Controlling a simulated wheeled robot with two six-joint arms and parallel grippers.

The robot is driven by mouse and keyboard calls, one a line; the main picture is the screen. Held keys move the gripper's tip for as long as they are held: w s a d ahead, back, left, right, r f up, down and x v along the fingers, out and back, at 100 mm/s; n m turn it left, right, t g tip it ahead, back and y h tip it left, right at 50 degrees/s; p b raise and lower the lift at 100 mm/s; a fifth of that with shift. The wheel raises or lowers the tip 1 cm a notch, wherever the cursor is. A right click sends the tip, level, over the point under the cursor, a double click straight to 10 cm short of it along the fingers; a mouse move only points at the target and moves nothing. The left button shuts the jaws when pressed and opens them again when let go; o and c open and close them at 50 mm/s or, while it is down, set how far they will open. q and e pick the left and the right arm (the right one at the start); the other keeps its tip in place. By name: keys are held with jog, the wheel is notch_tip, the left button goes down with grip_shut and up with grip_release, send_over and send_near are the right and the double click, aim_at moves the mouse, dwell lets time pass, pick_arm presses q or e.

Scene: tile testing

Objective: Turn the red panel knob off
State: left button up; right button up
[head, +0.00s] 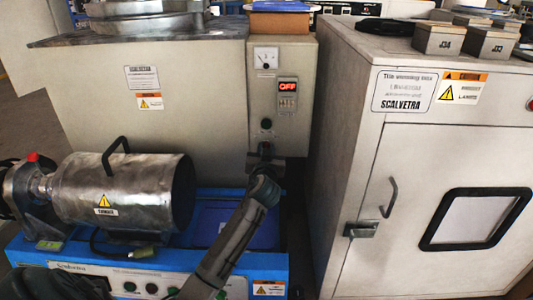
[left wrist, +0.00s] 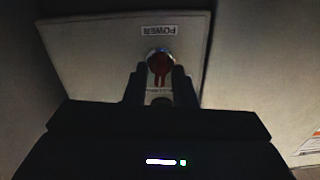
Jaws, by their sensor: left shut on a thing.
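The red panel knob (left wrist: 160,63) shows in the left wrist view on a pale panel (left wrist: 105,50), just below an upside-down "POWER" label. Its red grip points roughly up and down in that view. My left gripper (left wrist: 160,76) is shut on the red knob, with one dark finger on each side of it. In the head view my left gripper (head: 265,158) is at the lower front of the narrow control panel (head: 285,60) and mostly hides the knob. The display (head: 288,86) above reads "OFF" in red. My right gripper is not in view.
A black knob (head: 266,123) sits just above my gripper. A metal drum machine (head: 120,190) on a blue base stands left. A large cabinet (head: 350,130) with a handle and window stands close on the right. Small labelled boxes (head: 438,40) sit on its top.

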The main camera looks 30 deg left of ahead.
pick_arm(q)
jog(key=shift+s+a+f+n+b, duration=0.1)
jog(key=shift+n+b, duration=0.6)
jog(key=shift+n, duration=1.1)
jog(key=shift+f+n+b, duration=0.1)
jog(key=shift+n+b, duration=0.6)
jog(key=shift+n, duration=1.1)
jog(key=shift+r, duration=0.1)
jog(key=o, duration=0.7)
jog(key=shift+s, duration=0.1)
